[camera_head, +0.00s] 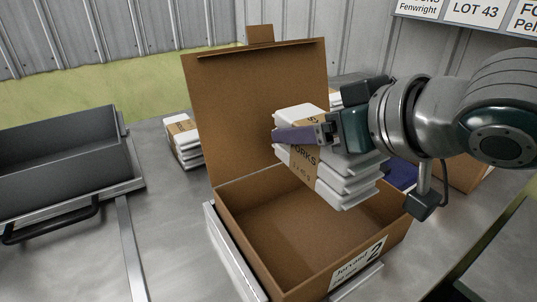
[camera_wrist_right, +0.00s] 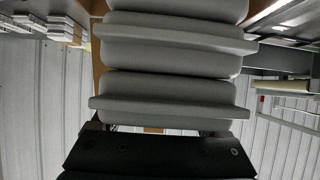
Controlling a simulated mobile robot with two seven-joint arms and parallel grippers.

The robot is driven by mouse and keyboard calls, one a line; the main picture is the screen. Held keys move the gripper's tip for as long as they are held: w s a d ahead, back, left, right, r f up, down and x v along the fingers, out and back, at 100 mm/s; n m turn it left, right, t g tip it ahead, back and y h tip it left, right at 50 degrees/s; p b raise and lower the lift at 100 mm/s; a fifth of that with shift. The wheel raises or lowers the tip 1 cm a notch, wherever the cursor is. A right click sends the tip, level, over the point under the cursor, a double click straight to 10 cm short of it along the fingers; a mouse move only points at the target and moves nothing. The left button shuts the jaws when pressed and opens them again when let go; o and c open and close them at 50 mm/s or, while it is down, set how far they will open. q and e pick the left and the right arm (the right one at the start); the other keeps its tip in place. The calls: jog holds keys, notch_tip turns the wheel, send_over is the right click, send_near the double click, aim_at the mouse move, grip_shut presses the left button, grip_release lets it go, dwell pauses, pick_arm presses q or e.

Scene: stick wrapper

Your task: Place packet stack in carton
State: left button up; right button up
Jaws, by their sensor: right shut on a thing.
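A stack of white packets (camera_head: 343,180) with a brown paper band hangs in my right gripper (camera_head: 318,134). The gripper is shut on the stack, and a purple-grey finger lies along its upper side. The stack is tilted and held above the open carton (camera_head: 291,239). The carton is brown cardboard, its lid stands up at the back, and a label with a 2 is on its front. The part of the carton floor that I see is bare. In the right wrist view the packets (camera_wrist_right: 172,60) fill the middle, close to the camera. My left gripper is not in view.
A dark grey bin (camera_head: 60,160) with a handle stands at the left. Another banded packet stack (camera_head: 183,141) is behind, left of the lid. More white packets (camera_head: 334,97) show behind the held stack. A dark blue item (camera_head: 402,175) lies right of the carton.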

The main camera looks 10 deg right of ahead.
pick_arm(q)
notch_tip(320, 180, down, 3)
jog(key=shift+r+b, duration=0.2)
jog(key=shift+b, duration=0.75)
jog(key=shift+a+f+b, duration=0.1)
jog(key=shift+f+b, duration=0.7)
pick_arm(e)
jog(key=shift+f, duration=5.9)
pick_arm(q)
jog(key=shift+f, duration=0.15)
pick_arm(e)
jog(key=shift+f, duration=0.2)
jog(key=o, duration=1.4)
